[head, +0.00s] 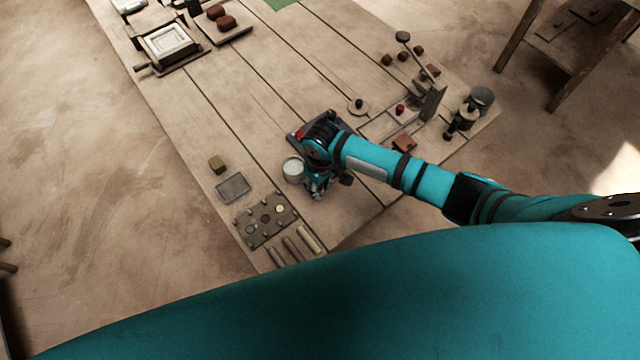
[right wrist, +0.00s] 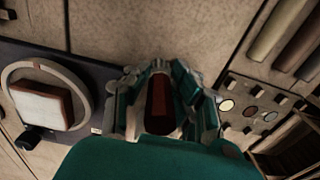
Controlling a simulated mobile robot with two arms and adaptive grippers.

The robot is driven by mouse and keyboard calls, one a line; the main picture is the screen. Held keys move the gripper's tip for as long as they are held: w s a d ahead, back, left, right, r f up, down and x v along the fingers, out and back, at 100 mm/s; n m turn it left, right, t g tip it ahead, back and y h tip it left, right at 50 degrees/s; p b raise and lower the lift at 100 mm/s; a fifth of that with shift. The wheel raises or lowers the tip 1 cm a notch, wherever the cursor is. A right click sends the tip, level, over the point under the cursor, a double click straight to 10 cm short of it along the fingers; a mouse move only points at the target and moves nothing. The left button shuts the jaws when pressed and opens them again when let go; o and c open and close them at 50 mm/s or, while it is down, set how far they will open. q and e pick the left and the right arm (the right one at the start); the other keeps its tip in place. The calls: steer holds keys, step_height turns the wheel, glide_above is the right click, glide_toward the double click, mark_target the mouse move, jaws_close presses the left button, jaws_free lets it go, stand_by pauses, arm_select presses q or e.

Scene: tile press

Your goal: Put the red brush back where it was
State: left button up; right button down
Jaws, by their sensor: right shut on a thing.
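My right gripper (head: 318,190) is low over the near part of the wooden table, just right of a pale round pot (head: 293,170). In the right wrist view the gripper (right wrist: 158,105) is shut on a dark red, elongated thing, which I take to be the red brush (right wrist: 159,98). Only its red part shows between the fingers; the rest is hidden. In the head view the gripper hides it. A board with several round colored discs (head: 265,220) lies to the left of the gripper and also shows in the right wrist view (right wrist: 250,108). My left gripper is not in view.
Several rods (head: 297,244) lie beside the disc board. A grey tray (head: 233,188) and an olive block (head: 217,165) lie left. A dark plate (right wrist: 95,75) with a ring (right wrist: 12,78) is close to the gripper. A grey bucket (head: 482,97) stands far right.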

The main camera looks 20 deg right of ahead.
steer(key=c, duration=1.1)
jaws_free()
step_height(320, 180, up, 12)
steer(key=shift+d+r, duration=0.1)
